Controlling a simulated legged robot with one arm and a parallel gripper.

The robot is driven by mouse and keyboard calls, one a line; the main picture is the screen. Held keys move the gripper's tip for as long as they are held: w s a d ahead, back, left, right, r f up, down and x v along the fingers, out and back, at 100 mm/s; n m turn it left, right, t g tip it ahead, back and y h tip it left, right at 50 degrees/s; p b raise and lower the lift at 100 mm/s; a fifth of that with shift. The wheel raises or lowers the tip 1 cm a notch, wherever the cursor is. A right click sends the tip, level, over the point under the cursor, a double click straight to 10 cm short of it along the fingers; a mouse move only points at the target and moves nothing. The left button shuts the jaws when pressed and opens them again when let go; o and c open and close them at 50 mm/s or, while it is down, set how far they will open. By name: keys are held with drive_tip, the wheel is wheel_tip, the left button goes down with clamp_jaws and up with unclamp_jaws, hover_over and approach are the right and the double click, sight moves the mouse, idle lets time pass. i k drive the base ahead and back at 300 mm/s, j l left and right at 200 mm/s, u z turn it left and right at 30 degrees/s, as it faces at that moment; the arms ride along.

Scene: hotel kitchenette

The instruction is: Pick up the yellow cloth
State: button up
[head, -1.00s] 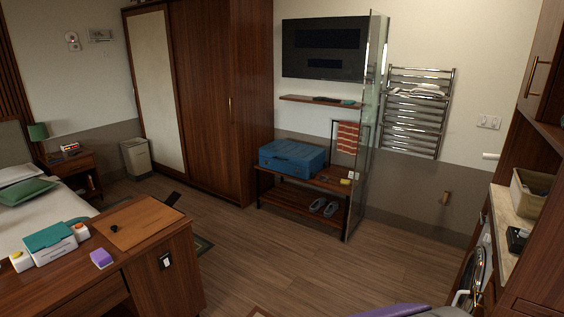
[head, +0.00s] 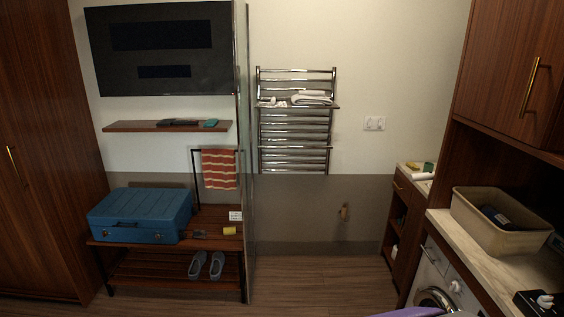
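No thing in the head view is clearly a yellow cloth. A small yellow item (head: 229,231) lies on the right end of the slatted wooden bench (head: 215,219), too small to tell if it is cloth. Another small yellow patch (head: 429,167) shows on the far counter at the right, beside a white roll and a green item. My gripper is not in view. A purple shape at the bottom edge may be part of my body.
A blue suitcase (head: 140,215) sits on the bench, with grey shoes (head: 207,265) below. A glass panel (head: 246,160) stands at the bench's right end. A beige bin (head: 500,222) stands on the right counter (head: 478,250) above a washing machine (head: 435,298). The middle floor is clear.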

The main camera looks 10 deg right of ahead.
sight(414, 167)
drive_tip(key=i+l+z, duration=0.2)
drive_tip(key=i+z, duration=0.25)
drive_tip(key=i, duration=0.15)
drive_tip(key=i+z, duration=0.45)
drive_tip(key=i, duration=0.15)
drive_tip(key=i+j+z, duration=0.25)
drive_tip(key=i+z, duration=0.2)
drive_tip(key=i+j+u, duration=0.2)
drive_tip(key=i+u, duration=0.15)
drive_tip(key=i, duration=0.2)
drive_tip(key=i+u, duration=0.3)
drive_tip(key=i, duration=0.2)
drive_tip(key=i+j+z, duration=0.15)
drive_tip(key=i+z, duration=0.2)
drive_tip(key=i+j+z, duration=0.3)
drive_tip(key=i, duration=0.25)
drive_tip(key=i+j+z, duration=0.15)
drive_tip(key=z, duration=0.25)
drive_tip(key=i+j+z, duration=0.25)
drive_tip(key=z, duration=0.15)
